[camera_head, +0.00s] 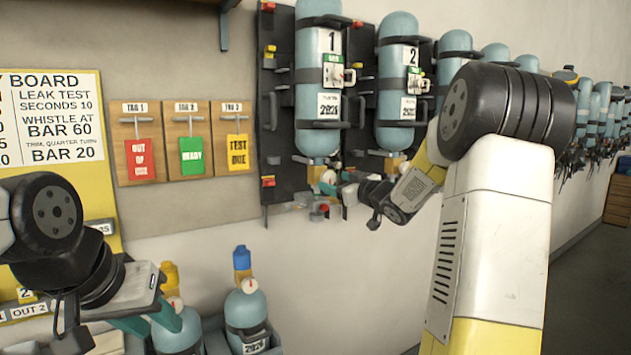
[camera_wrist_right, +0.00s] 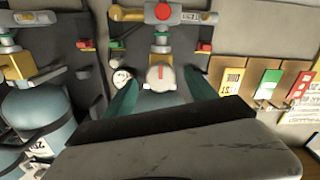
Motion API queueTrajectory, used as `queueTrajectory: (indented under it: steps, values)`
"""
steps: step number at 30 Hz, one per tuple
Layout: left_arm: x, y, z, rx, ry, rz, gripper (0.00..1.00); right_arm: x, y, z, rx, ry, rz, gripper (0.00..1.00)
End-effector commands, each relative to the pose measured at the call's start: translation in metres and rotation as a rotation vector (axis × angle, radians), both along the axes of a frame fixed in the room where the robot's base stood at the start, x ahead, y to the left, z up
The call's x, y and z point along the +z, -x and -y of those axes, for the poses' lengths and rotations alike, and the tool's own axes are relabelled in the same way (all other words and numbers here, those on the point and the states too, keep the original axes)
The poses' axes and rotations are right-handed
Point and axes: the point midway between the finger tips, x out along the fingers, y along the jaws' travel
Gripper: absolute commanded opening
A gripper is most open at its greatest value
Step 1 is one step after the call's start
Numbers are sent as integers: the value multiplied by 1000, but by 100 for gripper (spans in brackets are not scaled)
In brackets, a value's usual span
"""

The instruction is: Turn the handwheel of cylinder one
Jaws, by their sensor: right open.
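Cylinder one (camera_head: 318,85) is a light blue bottle marked 1, strapped valve-down to a dark wall panel.
Cylinder two (camera_head: 398,85) hangs just right of cylinder one, with more cylinders along the wall. Tag boards (camera_head: 186,140) and a yellow instruction board (camera_head: 60,190) are at the left. Small blue cylinders (camera_head: 246,312) stand below.

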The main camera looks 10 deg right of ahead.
Motion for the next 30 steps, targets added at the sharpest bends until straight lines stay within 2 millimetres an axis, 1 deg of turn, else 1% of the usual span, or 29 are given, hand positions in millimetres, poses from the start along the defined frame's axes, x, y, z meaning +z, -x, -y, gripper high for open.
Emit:
queueTrajectory:
  steps: [1,3,7,11,17,18,20,21,23,27,30]
  values:
    - [0,0,0,0,0,0,36,0,-9,-5,3,-1,1,66]
    - [0,0,0,0,0,0,36,0,-18,-8,2,-1,0,66]
    - [0,0,0,0,0,0,36,0,-31,-12,1,0,1,66]
    - [0,0,0,0,0,0,36,1,-36,-14,0,1,0,66]
    - [0,0,0,0,0,0,36,0,-36,-14,-1,1,1,66]
    - [0,0,0,0,0,0,36,0,-36,-14,-1,1,1,64]
    - [0,0,0,0,0,0,36,0,-36,-14,-1,1,1,52]
    - [0,0,0,0,0,0,36,0,-36,-14,-1,1,1,44]
    - [0,0,0,0,0,0,36,0,-36,-14,-1,1,1,32]
    - [0,0,0,0,0,0,36,0,-36,-14,-1,1,1,5]
    - [0,0,0,0,0,0,36,0,-36,-14,-1,2,1,3]
